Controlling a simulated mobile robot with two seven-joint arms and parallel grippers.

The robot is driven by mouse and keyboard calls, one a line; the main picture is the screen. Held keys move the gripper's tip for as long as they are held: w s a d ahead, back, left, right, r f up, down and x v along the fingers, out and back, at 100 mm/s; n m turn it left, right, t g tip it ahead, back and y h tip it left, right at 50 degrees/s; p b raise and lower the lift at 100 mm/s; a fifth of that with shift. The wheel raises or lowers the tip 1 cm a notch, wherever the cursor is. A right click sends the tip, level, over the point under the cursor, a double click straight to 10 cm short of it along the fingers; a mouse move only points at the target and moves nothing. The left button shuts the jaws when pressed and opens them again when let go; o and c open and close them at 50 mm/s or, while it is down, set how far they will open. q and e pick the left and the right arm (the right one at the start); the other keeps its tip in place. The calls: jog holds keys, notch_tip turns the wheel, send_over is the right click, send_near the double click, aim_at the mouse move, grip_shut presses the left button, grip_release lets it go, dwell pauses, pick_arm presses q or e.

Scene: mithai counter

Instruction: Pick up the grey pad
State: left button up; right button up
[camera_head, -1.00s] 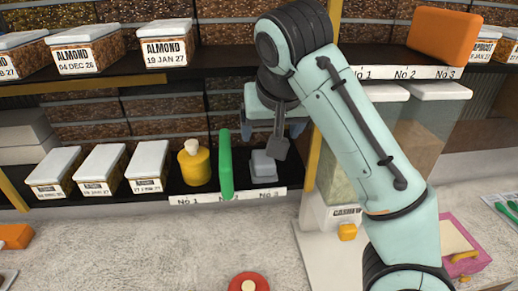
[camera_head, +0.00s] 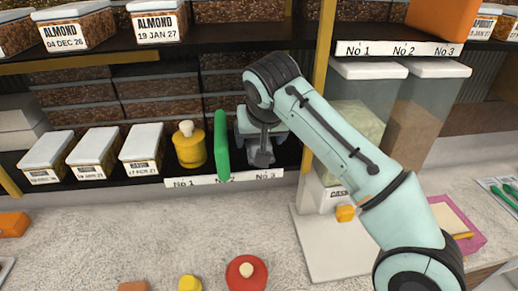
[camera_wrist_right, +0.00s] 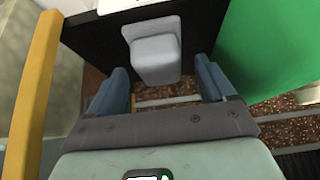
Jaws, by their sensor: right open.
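The grey pad (camera_wrist_right: 155,55) is a small light-grey block on the dark lower shelf, at the No 3 place. In the head view my right gripper (camera_head: 260,140) is in front of the pad and largely hides it. In the wrist view the gripper's two blue-grey fingers (camera_wrist_right: 160,88) are open, with the pad just past their tips and roughly between them. I see no contact with the pad. My left gripper is not in view.
A green upright item (camera_head: 222,147) stands close left of the gripper, with a yellow jar (camera_head: 190,146) beyond it. A yellow post (camera_head: 321,60) rises to the right. The upper shelf (camera_head: 235,45) is overhead. A red round item (camera_head: 246,273) lies on the counter.

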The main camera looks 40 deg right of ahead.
jog(key=shift+x, duration=0.75)
jog(key=c, duration=1.1)
jog(key=shift+c, duration=0.2)
jog(key=shift+r, duration=0.1)
